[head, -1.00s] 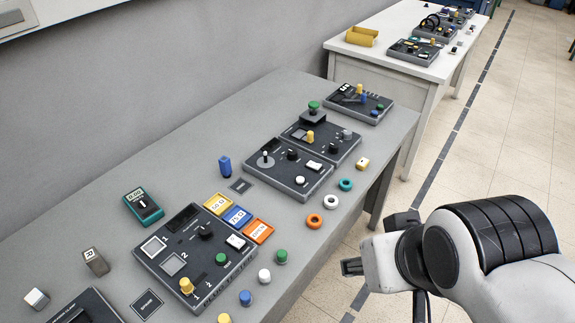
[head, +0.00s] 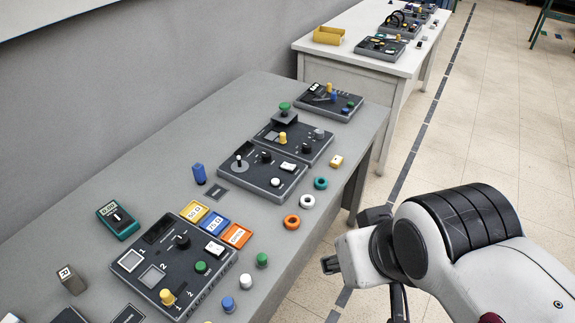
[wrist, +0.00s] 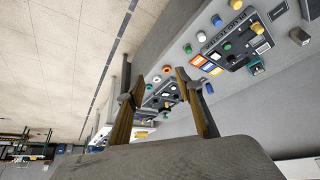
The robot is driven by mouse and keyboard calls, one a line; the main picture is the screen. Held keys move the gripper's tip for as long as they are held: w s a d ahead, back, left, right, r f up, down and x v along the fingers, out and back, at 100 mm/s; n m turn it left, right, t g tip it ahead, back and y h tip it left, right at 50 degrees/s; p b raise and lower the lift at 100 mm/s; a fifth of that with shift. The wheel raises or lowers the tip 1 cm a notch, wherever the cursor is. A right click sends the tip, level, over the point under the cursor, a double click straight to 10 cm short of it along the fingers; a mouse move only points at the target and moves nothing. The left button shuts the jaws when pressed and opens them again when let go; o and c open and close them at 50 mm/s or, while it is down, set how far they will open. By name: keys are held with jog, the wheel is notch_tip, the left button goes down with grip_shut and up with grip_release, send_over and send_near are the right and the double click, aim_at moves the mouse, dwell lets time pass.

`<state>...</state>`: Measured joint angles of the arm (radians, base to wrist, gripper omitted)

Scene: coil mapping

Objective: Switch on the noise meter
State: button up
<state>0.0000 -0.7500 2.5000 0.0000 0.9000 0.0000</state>
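No label reading noise meter is legible. A teal handheld meter (head: 118,219) with a small pale display and a dark dial lies on the grey bench, left of the black plug tester panel (head: 172,258). The teal meter also shows in the wrist view (wrist: 256,67), beyond the panel. My gripper (head: 332,264) is over the floor, off the bench's right edge and well apart from the meter. In the wrist view its two fingers (wrist: 159,78) are spread with nothing held between them.
A blue upright block (head: 199,174), yellow, blue and orange tags (head: 236,236), coloured caps and rings (head: 292,222) lie around the panels. Further panels (head: 263,174) stand behind. A second bench (head: 398,66) stands at the back. The floor to the right is clear.

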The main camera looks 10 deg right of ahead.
jog(key=shift+d, duration=0.1)
grip_shut()
jog(key=w+d+f+n+t+h, duration=0.1)
jog(key=w+d+f, duration=0.4)
jog(key=w+d, duration=0.5)
jog(key=w+d+f+h, duration=0.1)
jog(key=w+d+f, duration=0.5)
jog(key=w+d, duration=0.45)
jog(key=w+d+f+n+t+h, duration=0.15)
jog(key=w+d+f, duration=0.5)
jog(key=w, duration=0.65)
jog(key=w+a+f+n+t+y, duration=0.25)
jog(key=w+f+y, duration=0.2)
jog(key=w, duration=0.55)
jog(key=s+a+r+n+g+y, duration=0.1)
jog(key=a+r+n+y, duration=0.3)
jog(key=a, duration=0.9)
notch_tip(320, 180, up, 2)
jog(key=y, duration=0.4)
jog(key=shift+s, duration=0.15)
